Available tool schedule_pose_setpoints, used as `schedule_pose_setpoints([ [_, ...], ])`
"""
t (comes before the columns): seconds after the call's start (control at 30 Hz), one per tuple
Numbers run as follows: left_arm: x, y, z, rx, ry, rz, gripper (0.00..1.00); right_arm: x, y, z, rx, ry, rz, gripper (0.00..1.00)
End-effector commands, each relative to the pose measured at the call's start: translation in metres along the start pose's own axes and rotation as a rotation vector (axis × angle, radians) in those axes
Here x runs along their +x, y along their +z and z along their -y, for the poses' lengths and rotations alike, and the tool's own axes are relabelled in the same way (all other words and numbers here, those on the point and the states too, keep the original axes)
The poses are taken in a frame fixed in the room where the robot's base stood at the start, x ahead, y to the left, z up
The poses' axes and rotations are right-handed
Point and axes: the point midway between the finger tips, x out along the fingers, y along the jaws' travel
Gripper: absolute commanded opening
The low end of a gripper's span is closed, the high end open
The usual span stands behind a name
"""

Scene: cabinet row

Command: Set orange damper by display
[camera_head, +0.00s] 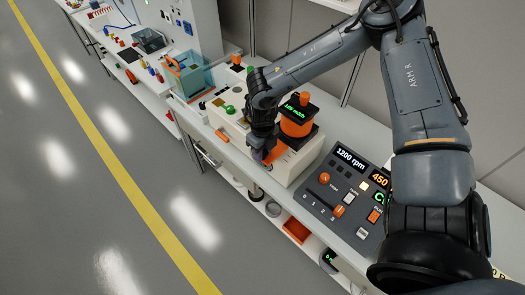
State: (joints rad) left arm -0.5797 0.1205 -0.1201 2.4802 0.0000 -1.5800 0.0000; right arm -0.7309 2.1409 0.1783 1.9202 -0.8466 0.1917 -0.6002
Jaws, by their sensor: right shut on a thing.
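My right gripper (262,146) is at the front of a cream box unit on the bench. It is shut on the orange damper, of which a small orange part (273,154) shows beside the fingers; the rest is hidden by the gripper. My left gripper is not in view.
A dark control panel (345,190) showing 1200 rpm, with orange knobs and switches, lies right of the unit. An orange bin (296,230) sits on the lower shelf. The aisle floor is clear.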

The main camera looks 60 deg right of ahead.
Motion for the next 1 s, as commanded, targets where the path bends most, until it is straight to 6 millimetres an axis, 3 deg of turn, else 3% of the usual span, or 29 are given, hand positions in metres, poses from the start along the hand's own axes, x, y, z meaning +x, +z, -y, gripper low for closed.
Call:
schedule_pose_setpoints([
  [0.27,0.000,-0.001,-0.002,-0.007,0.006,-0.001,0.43,-0.001,0.000,0.004,0.002,0.000,0.001,0.00],
  [0.53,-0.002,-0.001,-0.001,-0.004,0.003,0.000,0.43,-0.001,0.001,0.043,0.003,0.001,0.002,0.00],
  [0.83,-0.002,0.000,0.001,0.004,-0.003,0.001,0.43,0.000,0.000,0.046,0.000,-0.001,0.000,0.00],
  [0.87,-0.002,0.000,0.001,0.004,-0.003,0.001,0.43,0.000,0.000,0.046,0.000,-0.001,0.000,0.35],
  [1.0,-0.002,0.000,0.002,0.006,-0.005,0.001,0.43,0.000,0.000,0.045,0.000,0.000,0.000,0.56],
])
